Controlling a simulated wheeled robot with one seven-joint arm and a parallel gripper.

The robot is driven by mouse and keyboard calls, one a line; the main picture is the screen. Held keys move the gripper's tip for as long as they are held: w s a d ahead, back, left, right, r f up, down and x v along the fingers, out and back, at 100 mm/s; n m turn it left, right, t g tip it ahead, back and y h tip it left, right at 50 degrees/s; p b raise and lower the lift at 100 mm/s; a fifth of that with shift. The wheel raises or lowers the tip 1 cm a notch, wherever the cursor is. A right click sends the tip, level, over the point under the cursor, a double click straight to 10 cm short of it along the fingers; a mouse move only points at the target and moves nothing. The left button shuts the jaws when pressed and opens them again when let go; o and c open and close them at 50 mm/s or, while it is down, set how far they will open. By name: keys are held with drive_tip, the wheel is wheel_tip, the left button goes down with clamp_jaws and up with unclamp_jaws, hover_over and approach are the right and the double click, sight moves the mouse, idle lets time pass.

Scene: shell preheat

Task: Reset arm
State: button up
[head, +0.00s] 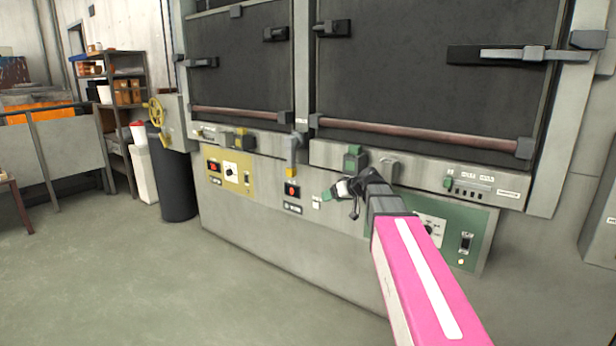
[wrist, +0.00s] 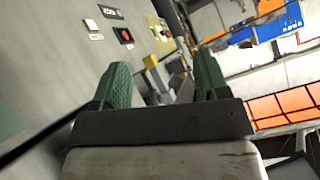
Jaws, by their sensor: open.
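My pink arm reaches in from the lower right in the head view. My gripper (head: 342,190) is in front of the oven's lower panel, close to the green control panel (head: 468,240). In the wrist view my gripper (wrist: 165,88) shows two green fingers spread apart with nothing between them. Its fingertips partly cover the front of the panel. I cannot tell from the head view how far the fingertips stand off the panel surface.
The large oven has two dark doors (head: 400,70) with reddish bars. A yellow panel (head: 230,170) and a red button (head: 292,189) sit left of my gripper. A black bin (head: 172,180) and a shelf (head: 122,95) stand further left. The floor at front left is clear.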

drive_tip(key=s+d+f+m+g+h, duration=0.2)
drive_tip(key=s+d+f+h, duration=0.1)
drive_tip(key=s+f, duration=0.5)
drive_tip(key=s+d+f+m+g+h, duration=0.2)
drive_tip(key=s+d+f+h, duration=0.1)
drive_tip(key=s+f, duration=0.5)
drive_tip(key=s+d+f+m+g+h, duration=0.2)
drive_tip(key=s+f, duration=0.6)
drive_tip(key=f, duration=0.4)
drive_tip(key=shift+s+d+f+g+h, duration=0.2)
drive_tip(key=shift+d+f+g+h, duration=0.15)
drive_tip(key=shift+d+h, duration=0.2)
drive_tip(key=shift+o, duration=0.2)
